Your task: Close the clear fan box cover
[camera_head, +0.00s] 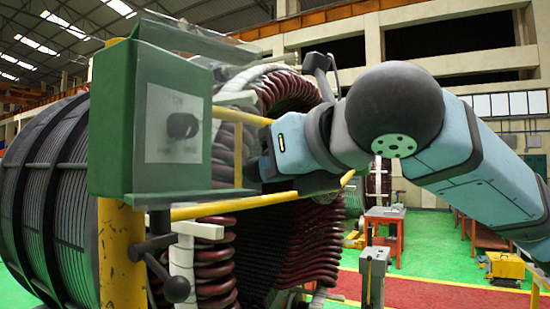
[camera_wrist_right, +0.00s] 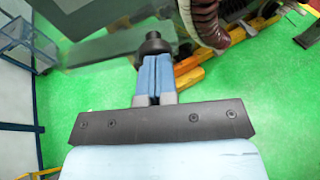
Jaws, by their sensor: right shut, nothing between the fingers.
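The green fan box (camera_head: 112,130) stands at the left of the head view on a yellow post. Its pale front panel carries a black knob (camera_head: 183,126). The clear cover (camera_head: 228,50) shows as a faint see-through sheet at the front of the box; how far it stands open is hard to tell. My right arm reaches in from the right, its wrist just right of the box; its fingers are not clear there. In the right wrist view my right gripper (camera_wrist_right: 154,80) is shut and empty, with a dark round piece (camera_wrist_right: 154,43) at its fingertips. My left gripper is out of view.
The large stator with dark red coils (camera_head: 315,235) stands close behind the box and my right wrist. A black ball-ended lever (camera_head: 176,288) sticks out below the box. Yellow rails (camera_head: 235,205) run beside it.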

